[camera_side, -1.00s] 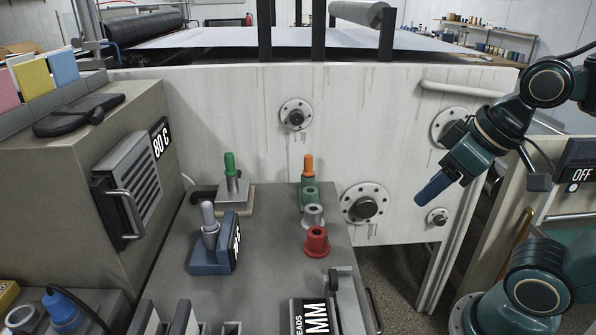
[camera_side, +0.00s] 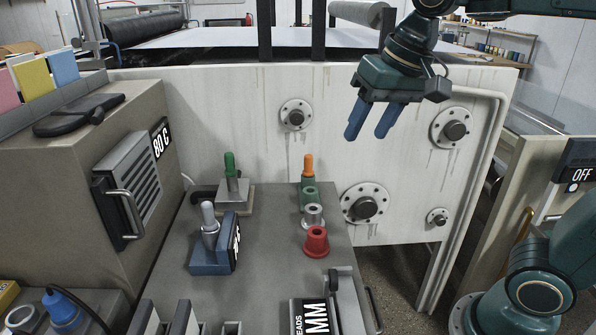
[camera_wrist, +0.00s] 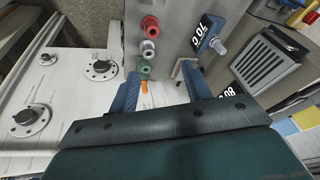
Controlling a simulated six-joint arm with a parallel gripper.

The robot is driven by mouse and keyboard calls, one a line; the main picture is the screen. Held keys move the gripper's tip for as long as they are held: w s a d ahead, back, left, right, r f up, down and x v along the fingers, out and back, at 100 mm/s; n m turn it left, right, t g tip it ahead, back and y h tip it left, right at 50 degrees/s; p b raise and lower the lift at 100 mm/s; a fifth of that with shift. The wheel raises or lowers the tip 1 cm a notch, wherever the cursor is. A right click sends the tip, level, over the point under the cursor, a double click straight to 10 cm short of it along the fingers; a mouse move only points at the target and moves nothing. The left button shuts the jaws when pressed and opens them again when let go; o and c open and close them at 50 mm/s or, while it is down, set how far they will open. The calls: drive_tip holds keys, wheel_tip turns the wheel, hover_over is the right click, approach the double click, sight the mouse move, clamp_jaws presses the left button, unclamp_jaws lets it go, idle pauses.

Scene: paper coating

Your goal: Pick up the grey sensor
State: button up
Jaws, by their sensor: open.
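The grey sensor (camera_side: 208,214) stands upright in a blue block (camera_side: 210,262) with a black display on the left part of the grey bench. In the wrist view the grey sensor (camera_wrist: 218,45) shows beyond the right finger, beside the display. My gripper (camera_side: 370,135) is open and empty, its two blue fingers apart and pointing down, high above and to the right of the sensor. The wrist view shows both fingers of my gripper (camera_wrist: 160,70) spread, with nothing between their tips held.
A green sensor (camera_side: 230,165) stands behind the grey one. An orange sensor (camera_side: 308,165) stands in a row with green (camera_side: 310,200), grey (camera_side: 313,216) and red (camera_side: 316,242) holders. A heater box (camera_side: 125,195) marked 80 C bounds the left. Bare bench lies between.

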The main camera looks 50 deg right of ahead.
drive_tip(key=w+a+r+m+g, duration=0.1)
drive_tip(key=w+a+m, duration=0.2)
drive_tip(key=w, duration=0.7)
drive_tip(key=m+g, duration=0.3)
drive_tip(key=m, duration=0.5)
hover_over(207, 205)
wheel_tip(207, 205, down, 10)
drive_tip(key=shift+f, duration=0.15)
drive_tip(key=shift+f, duration=4.3)
